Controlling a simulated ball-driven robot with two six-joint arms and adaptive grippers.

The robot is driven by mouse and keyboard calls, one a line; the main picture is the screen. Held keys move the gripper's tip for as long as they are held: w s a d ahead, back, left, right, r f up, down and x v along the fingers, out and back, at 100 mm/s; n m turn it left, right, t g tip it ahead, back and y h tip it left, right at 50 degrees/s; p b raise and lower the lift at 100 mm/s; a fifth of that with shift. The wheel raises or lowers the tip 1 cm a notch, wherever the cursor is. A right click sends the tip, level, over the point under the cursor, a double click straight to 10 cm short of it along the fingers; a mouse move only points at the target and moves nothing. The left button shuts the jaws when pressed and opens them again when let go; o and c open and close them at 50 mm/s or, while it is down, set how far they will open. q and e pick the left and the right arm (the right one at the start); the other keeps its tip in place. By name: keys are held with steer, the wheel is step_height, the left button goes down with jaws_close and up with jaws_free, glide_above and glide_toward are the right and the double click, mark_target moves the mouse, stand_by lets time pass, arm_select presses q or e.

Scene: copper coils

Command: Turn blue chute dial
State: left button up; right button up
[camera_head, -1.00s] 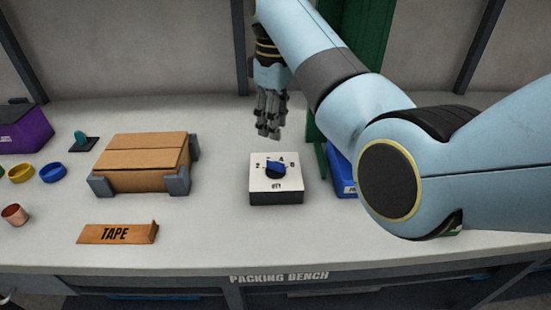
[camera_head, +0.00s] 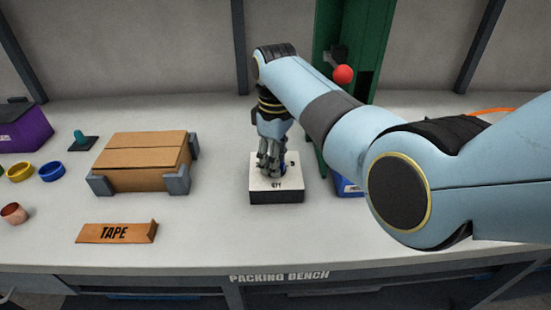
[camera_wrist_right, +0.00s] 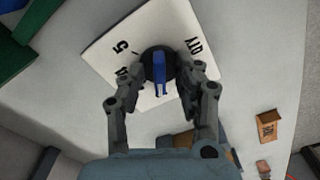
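The dial is a blue bar knob (camera_wrist_right: 159,72) on a round black base, on the top of a white box (camera_head: 262,186) marked QTY with numbers around the dial. My right gripper (camera_head: 272,170) is lowered over this box and hides most of the dial in the head view. In the right wrist view, its two fingers (camera_wrist_right: 163,76) are apart, one on each side of the dial. A gap shows between each finger and the blue bar. Whether a fingertip touches the black base, I cannot tell. My left gripper is not in view.
A cardboard box (camera_head: 145,155) in grey corner holders and an orange TAPE block (camera_head: 117,233) lie to the left. A green chute (camera_head: 330,40) with a red ball lever (camera_head: 343,75) stands behind right. A blue bin (camera_head: 347,186) is partly hidden by my right arm.

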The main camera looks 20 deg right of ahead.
jaws_close()
steer(key=m+p, duration=0.2)
steer(key=shift+r+m, duration=0.2)
steer(key=shift+m, duration=0.2)
steer(key=m+p, duration=0.2)
steer(key=m, duration=0.1)
steer(key=shift+m, duration=0.3)
steer(key=m+p, duration=0.1)
steer(key=m, duration=0.3)
steer(key=shift+f+m+p, duration=0.1)
steer(key=shift+m+p, duration=0.2)
steer(key=m+p, duration=0.1)
steer(key=m, duration=0.3)
steer(key=shift+w+m, duration=0.1)
steer(key=shift+m, duration=0.2)
